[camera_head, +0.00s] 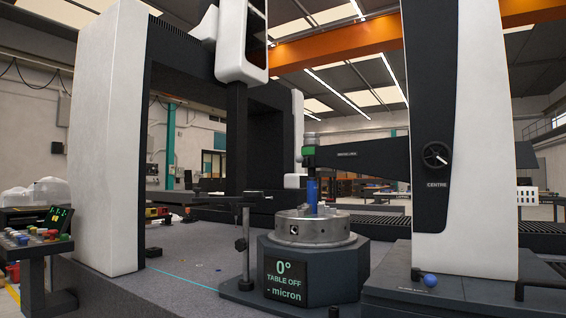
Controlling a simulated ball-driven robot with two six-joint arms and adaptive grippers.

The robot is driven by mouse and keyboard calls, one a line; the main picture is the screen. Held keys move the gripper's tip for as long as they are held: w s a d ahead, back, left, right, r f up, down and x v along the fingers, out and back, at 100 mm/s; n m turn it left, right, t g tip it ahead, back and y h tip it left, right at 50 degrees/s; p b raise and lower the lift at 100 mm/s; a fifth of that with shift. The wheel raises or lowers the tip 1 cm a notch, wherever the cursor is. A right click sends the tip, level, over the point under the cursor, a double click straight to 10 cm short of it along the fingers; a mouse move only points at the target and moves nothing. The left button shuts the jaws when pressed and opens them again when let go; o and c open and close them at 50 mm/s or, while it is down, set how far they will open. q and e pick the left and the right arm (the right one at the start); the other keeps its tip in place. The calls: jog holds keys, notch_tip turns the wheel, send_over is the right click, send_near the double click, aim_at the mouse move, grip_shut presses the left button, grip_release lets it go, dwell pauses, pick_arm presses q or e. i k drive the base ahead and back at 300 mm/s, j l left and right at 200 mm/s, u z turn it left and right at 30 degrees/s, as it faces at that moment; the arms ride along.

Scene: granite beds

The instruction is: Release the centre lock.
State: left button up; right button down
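The centre lock appears as a round black knob (436,155) with a pale pointer bar, above the word CENTRE on the white column at the right. The pointer is tilted, its lower end toward the right. A dark arm marked with small lettering (360,154) reaches left from this column to a green-banded head (310,148). Below the head, a blue upright piece (312,192) stands on the round metal table (312,228). Whether the head touches it is too small to tell. Neither of my grippers is in view.
A display (287,279) on the table's dark base reads 0° TABLE OFF. A blue ball knob (430,280) sits at the column's foot. A button panel (36,240) is at far left. The granite bed (190,265) is mostly clear at left.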

aim_at(299, 158)
jog(key=i+j+u, duration=0.25)
jog(key=i, duration=0.4)
jog(key=i+u, duration=0.25)
jog(key=i, duration=0.4)
